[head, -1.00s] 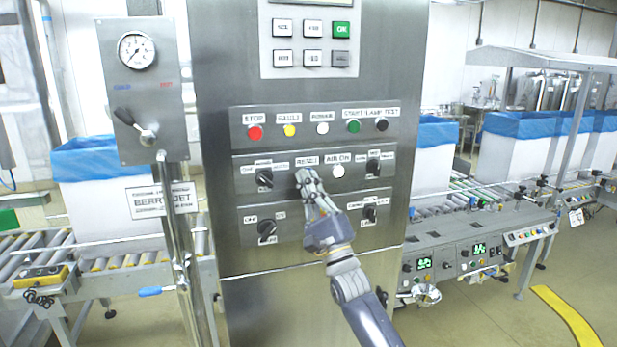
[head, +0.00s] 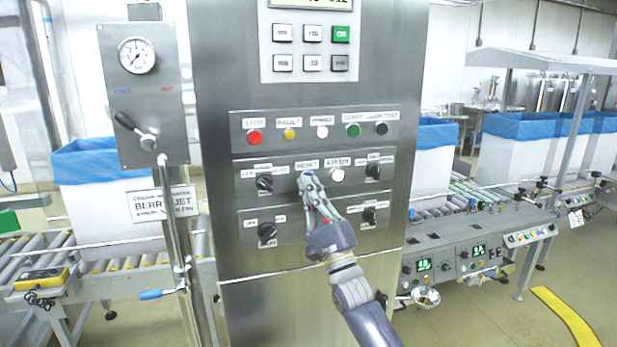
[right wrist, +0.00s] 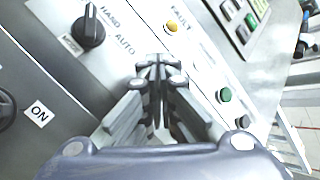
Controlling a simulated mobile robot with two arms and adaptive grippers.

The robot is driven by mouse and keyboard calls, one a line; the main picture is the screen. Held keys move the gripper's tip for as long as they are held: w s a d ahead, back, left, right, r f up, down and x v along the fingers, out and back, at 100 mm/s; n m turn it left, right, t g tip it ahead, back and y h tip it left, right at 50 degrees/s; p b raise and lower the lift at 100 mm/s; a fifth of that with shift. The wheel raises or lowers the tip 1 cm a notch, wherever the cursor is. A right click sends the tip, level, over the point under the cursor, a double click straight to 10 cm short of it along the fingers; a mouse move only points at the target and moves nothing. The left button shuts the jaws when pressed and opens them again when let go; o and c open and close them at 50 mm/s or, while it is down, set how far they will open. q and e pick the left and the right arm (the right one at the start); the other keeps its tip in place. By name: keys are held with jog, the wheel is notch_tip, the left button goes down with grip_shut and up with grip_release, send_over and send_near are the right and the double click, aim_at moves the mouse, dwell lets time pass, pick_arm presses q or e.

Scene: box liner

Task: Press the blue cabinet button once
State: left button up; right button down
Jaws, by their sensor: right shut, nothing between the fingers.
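On the steel cabinet (head: 235,105), the middle control row has a label that seems to read RESET (head: 307,164). My right gripper (head: 308,177) is just below this label, its fingers shut and empty, and it covers the panel spot there. Whether the fingertips touch the panel cannot be told. In the right wrist view the shut fingers (right wrist: 158,66) point at the panel and hide what lies straight ahead. My left gripper is not in view.
A white button (head: 337,175) sits just right of my fingers, and a black selector knob (head: 264,183) to the left. Above is a row with red (head: 254,137), yellow (head: 289,134), white, green and black buttons. A gauge panel with a lever (head: 135,125) stands left.

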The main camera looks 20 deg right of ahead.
jog(key=s+p, duration=0.3)
jog(key=s, duration=0.2)
dwell(0.5)
dwell(0.4)
